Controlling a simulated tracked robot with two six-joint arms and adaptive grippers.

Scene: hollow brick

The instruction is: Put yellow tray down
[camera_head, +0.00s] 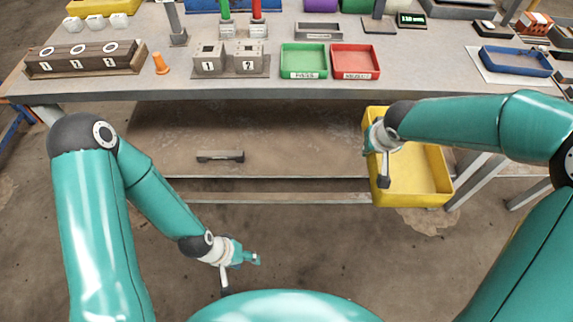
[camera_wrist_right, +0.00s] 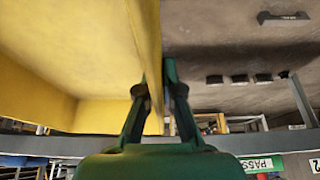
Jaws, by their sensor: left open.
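The yellow tray (camera_head: 425,197) is in front of the workbench at right of centre in the head view, open side up. My right gripper (camera_head: 384,160) is at its left wall. In the right wrist view the fingers (camera_wrist_right: 157,85) stand on both sides of the yellow wall (camera_wrist_right: 151,40), closed on it. The tray looks empty, and I cannot tell whether its underside touches anything. My left gripper (camera_head: 240,275) is open and empty, low over the floor and away from the tray.
The workbench (camera_head: 215,88) spans the back, with a green tray (camera_head: 304,61), a red tray (camera_head: 355,62), a blue tray (camera_head: 515,61) and numbered blocks on it. A dark bar (camera_head: 220,156) lies on the lower level beneath. The floor between my arms is clear.

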